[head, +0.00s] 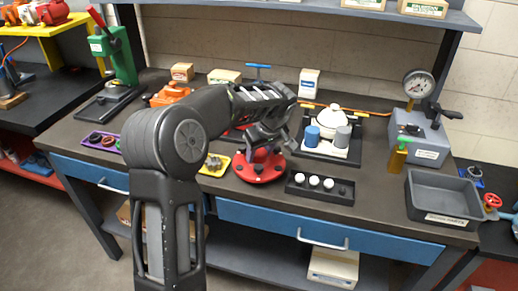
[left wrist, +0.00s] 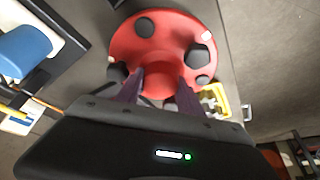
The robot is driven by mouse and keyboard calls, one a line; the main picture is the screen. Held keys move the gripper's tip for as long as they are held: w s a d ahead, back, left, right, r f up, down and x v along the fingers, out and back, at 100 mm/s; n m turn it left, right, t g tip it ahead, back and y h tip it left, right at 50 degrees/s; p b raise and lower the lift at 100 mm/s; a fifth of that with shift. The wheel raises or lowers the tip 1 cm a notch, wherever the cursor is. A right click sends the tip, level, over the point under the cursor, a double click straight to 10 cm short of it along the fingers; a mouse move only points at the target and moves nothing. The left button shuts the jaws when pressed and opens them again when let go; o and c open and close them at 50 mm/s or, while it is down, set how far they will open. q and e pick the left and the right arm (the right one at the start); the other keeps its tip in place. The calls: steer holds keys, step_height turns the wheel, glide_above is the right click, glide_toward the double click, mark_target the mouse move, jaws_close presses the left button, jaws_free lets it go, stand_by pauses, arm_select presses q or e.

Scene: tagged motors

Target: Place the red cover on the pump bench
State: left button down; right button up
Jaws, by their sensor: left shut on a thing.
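The red cover (head: 258,170) is a round flanged disc with dark round holes and a raised middle. It is at the bench's front middle, left of a small black tray. My left gripper (head: 263,147) is over it from above and shut on its raised middle. In the left wrist view the two fingers (left wrist: 158,92) stand on either side of the middle of the red cover (left wrist: 163,32). I cannot tell whether the cover touches the bench top. No label marks the pump bench; the dark-topped workbench (head: 385,200) has blue drawers. My right gripper is not in view.
A black tray with white round parts (head: 314,183) is close right of the cover. Behind it is a black fixture with blue and grey cylinders (head: 312,135). A yellow tray (head: 213,163) is close left. A gauge unit (head: 420,135) and grey bin (head: 443,197) stand right.

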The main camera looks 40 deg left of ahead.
arm_select(q)
step_height(320, 180, down, 2)
steer(key=shift+f, duration=0.2)
steer(key=shift+f, duration=0.1)
steer(key=c, duration=1.2)
jaws_free()
steer(key=shift+f, duration=0.15)
steer(key=o, duration=0.5)
steer(key=shift+c, duration=0.2)
steer(key=shift+r, duration=0.2)
